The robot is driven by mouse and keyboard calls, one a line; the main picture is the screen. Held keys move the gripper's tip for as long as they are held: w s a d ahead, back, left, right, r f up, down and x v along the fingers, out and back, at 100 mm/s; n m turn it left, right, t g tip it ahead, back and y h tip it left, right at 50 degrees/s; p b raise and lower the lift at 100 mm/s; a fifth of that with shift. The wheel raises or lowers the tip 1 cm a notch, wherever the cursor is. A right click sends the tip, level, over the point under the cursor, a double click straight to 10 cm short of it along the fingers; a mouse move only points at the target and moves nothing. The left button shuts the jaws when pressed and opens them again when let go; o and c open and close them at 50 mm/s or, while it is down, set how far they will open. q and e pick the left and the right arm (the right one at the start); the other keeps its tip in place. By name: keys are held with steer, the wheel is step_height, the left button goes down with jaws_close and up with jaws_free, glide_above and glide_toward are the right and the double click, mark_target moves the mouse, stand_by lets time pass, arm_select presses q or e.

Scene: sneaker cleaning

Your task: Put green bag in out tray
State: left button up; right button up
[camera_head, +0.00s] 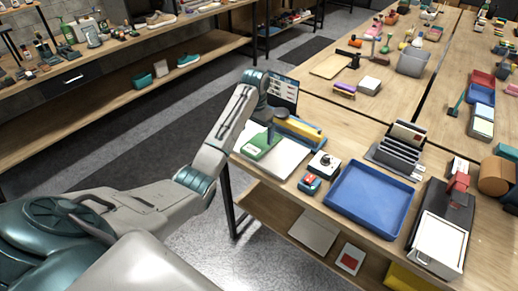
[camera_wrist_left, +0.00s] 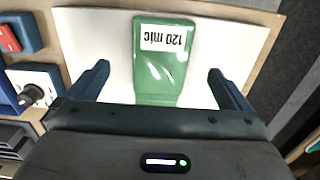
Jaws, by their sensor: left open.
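The green bag (camera_head: 256,148) lies on a white sheet (camera_head: 287,161) at the left end of the workbench. In the left wrist view the bag (camera_wrist_left: 162,62) shows a white label reading "120 mic", upside down. My left gripper (camera_head: 270,128) is over the bag, partly hidden by my own wrist in the head view. In the left wrist view the gripper (camera_wrist_left: 160,85) is open, with one finger on each side of the bag and gaps between. The blue tray (camera_head: 337,207) is empty, to the right of the bag. My right gripper is not in view.
A small black-and-white device (camera_head: 324,163) and a red-and-blue item (camera_head: 309,184) stand between bag and tray. A yellow-and-blue object (camera_head: 301,128) lies behind the bag. A file rack (camera_head: 399,150) stands behind the tray, and a white-topped box (camera_head: 438,243) is right of it.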

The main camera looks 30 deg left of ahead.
mark_target(256, 146)
arm_select(q)
steer(key=shift+f, duration=0.45)
step_height(256, 146, down, 5)
steer(key=shift+w+a+f+p, duration=0.1)
steer(key=shift+w+p, duration=0.05)
steer(key=shift+p, duration=1.05)
steer(key=shift+f, duration=0.2)
steer(key=c, duration=1.1)
steer(key=shift+r, duration=0.1)
